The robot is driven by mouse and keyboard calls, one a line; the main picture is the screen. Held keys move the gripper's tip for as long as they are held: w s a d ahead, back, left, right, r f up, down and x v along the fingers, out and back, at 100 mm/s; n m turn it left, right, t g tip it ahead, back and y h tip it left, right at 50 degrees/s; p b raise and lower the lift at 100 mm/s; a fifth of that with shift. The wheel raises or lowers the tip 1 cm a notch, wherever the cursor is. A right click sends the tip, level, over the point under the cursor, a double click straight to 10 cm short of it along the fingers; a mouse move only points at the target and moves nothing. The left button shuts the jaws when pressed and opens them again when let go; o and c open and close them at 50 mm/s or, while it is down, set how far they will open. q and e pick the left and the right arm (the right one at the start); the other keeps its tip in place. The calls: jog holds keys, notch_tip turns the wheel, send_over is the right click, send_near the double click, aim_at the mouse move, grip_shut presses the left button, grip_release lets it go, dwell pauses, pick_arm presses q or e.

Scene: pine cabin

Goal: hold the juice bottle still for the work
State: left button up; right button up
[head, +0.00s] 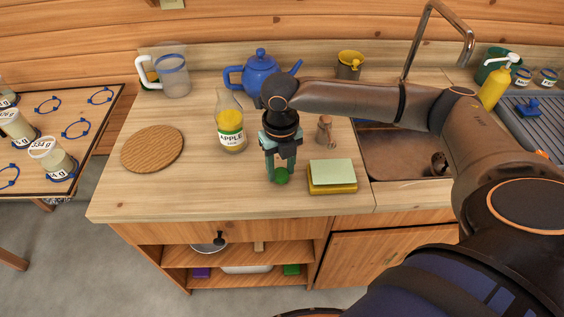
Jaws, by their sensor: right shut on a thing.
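The juice bottle (231,128), clear with yellow contents and an APPLE label, stands upright on the wooden counter. It is left of my right gripper and apart from it. My right gripper (280,172) points down over the counter and is shut on a small green round thing (281,176), partly hidden by the fingers. Whether that thing touches the counter is hard to tell. My left gripper is not in view.
A round wooden board (152,149) lies left of the bottle, and a blue teapot (262,72) stands behind. A yellow-green sponge block (332,176) and a small corked jar (325,131) are right of my gripper. The sink (405,160) is further right. The counter's front left is clear.

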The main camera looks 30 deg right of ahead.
aim_at(281, 173)
grip_shut()
jog(key=shift+r, duration=0.1)
notch_tip(281, 173, up, 2)
jog(key=p, duration=0.3)
jog(key=shift+r, duration=0.95)
